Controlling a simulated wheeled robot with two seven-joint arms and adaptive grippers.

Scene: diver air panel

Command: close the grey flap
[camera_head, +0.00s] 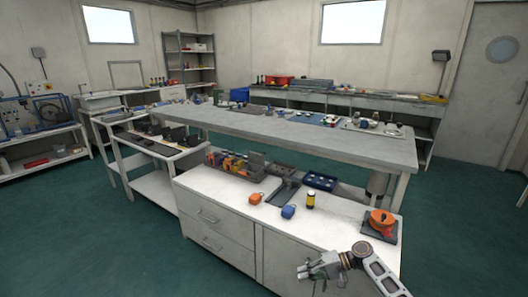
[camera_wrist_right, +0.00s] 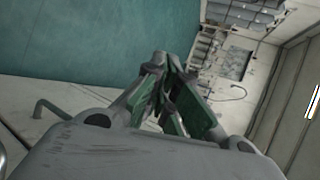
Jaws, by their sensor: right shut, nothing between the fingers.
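My right gripper (camera_head: 304,270) is at the lower right of the head view, in front of the white cabinet's front edge. Its fingers are closed and empty; they also show in the right wrist view (camera_wrist_right: 170,72), pointing over the green floor. A grey upright panel (camera_head: 254,160) stands at the back right of the grey organiser on the cabinet top. It may be the grey flap, but it is too small to be sure. My right gripper is well apart from it, nearer and to the right. My left gripper is not in view.
The white cabinet top (camera_head: 232,195) holds the grey organiser (camera_head: 222,168), an orange item (camera_head: 255,198), a blue item (camera_head: 288,212), a yellow-black cylinder (camera_head: 310,201) and an orange round device (camera_head: 381,220). A long grey bench (camera_head: 300,138) stands behind. The cabinet's front middle is clear.

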